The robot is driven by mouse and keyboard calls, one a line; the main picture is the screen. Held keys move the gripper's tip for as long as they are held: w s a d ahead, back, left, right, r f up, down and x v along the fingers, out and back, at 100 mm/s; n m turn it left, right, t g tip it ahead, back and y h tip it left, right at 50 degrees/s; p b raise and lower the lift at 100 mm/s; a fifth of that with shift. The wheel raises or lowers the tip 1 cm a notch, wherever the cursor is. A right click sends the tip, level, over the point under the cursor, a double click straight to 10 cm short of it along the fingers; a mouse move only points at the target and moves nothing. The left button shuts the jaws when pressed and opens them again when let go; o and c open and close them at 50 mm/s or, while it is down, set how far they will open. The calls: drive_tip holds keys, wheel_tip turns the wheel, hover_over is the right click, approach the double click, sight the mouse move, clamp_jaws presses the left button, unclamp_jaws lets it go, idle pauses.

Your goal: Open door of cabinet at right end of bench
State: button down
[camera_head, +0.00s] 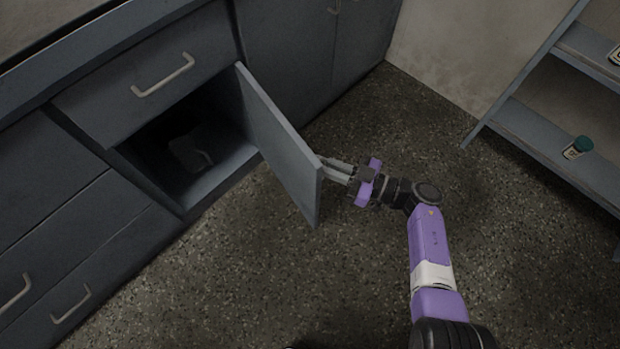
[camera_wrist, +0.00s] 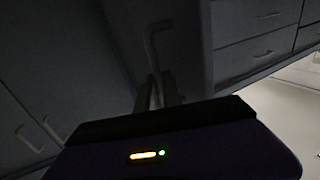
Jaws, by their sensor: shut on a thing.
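The cabinet door (camera_head: 283,150) stands swung wide open from the dark grey bench, hinged on its right side in the head view. The open compartment (camera_head: 230,160) behind it holds a pale object (camera_head: 190,150) that I cannot make out. My gripper (camera_head: 328,165) is at the door's outer face, shut on the door handle. In the wrist view the handle (camera_wrist: 152,45) rises from between the fingers (camera_wrist: 157,92) against the dark door. In the head view the handle is mostly hidden by the door edge and fingers.
A drawer with a handle (camera_head: 163,76) sits above the compartment, and more drawers (camera_head: 70,250) lie to the left. A shelf rack (camera_head: 540,135) with a small green-capped jar (camera_head: 578,148) stands at right. The speckled floor (camera_head: 250,280) in front is clear.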

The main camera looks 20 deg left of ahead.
drive_tip(key=shift+w+d+n+g+b, duration=0.3)
drive_tip(key=shift+w+g+b, duration=0.15)
drive_tip(key=shift+w+b, duration=0.3)
drive_tip(key=shift+w+d+n+g+b, duration=0.3)
drive_tip(key=shift+w+g+b, duration=0.15)
drive_tip(key=shift+w+b, duration=0.3)
drive_tip(key=c, duration=1.8)
unclamp_jaws()
drive_tip(key=d, duration=0.7)
drive_tip(key=shift+w+d+p, duration=0.3)
drive_tip(key=shift+d+p, duration=0.05)
